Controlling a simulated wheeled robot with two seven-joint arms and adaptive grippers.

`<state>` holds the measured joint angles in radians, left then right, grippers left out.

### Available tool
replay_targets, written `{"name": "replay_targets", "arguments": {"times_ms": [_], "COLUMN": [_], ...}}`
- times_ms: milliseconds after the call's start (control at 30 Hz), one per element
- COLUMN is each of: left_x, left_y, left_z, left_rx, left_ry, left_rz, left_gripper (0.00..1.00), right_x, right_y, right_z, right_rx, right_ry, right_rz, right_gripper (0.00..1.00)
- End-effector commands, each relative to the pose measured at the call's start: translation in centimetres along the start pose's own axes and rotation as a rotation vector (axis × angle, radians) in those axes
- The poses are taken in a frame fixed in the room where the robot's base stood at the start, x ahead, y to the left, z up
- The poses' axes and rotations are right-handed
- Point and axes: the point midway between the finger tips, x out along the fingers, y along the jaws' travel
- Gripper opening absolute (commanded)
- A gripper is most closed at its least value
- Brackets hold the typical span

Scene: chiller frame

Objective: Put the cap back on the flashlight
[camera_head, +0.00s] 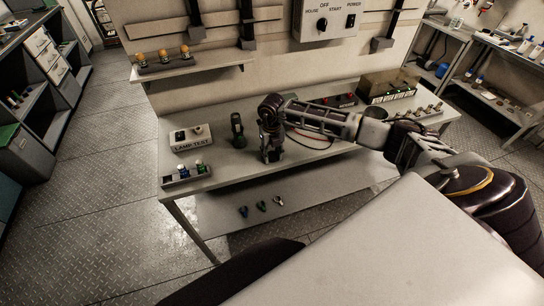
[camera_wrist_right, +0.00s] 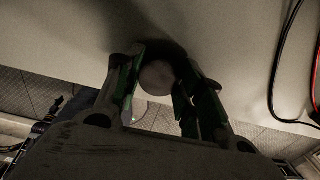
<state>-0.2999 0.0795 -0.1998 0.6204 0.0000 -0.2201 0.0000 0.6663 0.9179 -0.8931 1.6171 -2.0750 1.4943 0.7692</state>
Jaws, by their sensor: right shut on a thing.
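A dark green flashlight (camera_head: 237,130) stands upright on the table, just left of my right gripper in the head view. My right gripper (camera_head: 271,155) points down low over the table. In the right wrist view its two fingers (camera_wrist_right: 158,88) are shut on a pale round piece (camera_wrist_right: 157,77), which looks like the cap. The piece is in shadow, and the fingers hide its sides. In the head view my own gripper and wrist hide it. I cannot tell whether it touches the table. My left gripper is not in view.
The lamp test box (camera_head: 191,138) and a small tray of lamps (camera_head: 186,174) stand at the table's left. Red and black cables (camera_head: 310,138) lie right of my gripper. The front table strip is mostly clear.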

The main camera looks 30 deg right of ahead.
Motion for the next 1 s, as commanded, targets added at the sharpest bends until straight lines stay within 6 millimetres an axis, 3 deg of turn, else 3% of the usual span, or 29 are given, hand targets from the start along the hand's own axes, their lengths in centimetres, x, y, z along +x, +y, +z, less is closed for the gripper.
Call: {"name": "replay_targets", "arguments": {"times_ms": [267, 467, 1000], "left_x": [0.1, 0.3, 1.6], "left_y": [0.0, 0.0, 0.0], "left_z": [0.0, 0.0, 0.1], "left_rx": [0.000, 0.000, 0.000], "left_ry": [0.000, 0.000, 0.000], "left_rz": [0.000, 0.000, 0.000], "left_gripper": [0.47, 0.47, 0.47], "right_x": [-0.2, -1.5, -8.7], "right_y": [0.0, 0.0, 0.0], "right_z": [0.0, 0.1, 0.1], "right_rx": [0.000, 0.000, 0.000], "right_ry": [-0.001, -0.001, -0.002], "right_rz": [0.000, 0.001, 0.001], "right_gripper": [0.24, 0.24, 0.24]}}
